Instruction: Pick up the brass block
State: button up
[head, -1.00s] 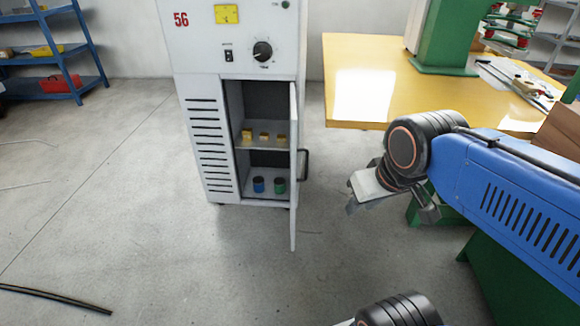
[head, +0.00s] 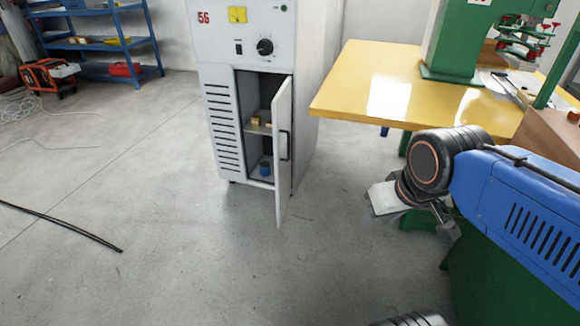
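A small brass-coloured block (head: 256,119) sits on the middle shelf (head: 258,130) inside the grey-white cabinet (head: 222,130). Part of another brass-coloured piece (head: 268,125) shows to its right, beside the edge of the half-open door (head: 283,150). The door hides the right part of the shelf. My gripper (head: 428,215) hangs well to the right of the cabinet, in front of the yellow table, far from the block. Its fingers are seen at a steep angle, and their opening is unclear. I see nothing held in it.
A blue container (head: 265,168) stands on the cabinet's lower level. The cabinet door juts toward me. The yellow table (head: 345,95) with a green machine (head: 455,45) is at the right. A black cable (head: 60,225) lies on the floor at left. The floor before the cabinet is clear.

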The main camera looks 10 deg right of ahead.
aim_at(256, 121)
jog(key=k, duration=0.5)
jog(key=i+j+z, duration=0.1)
jog(key=i+j, duration=0.25)
jog(key=j, duration=0.3)
jog(key=i+j+z, duration=0.25)
jog(key=j, duration=0.4)
jog(key=i+j, duration=0.2)
jog(key=j, duration=0.2)
jog(key=i+j+z, duration=0.15)
jog(key=j, duration=0.2)
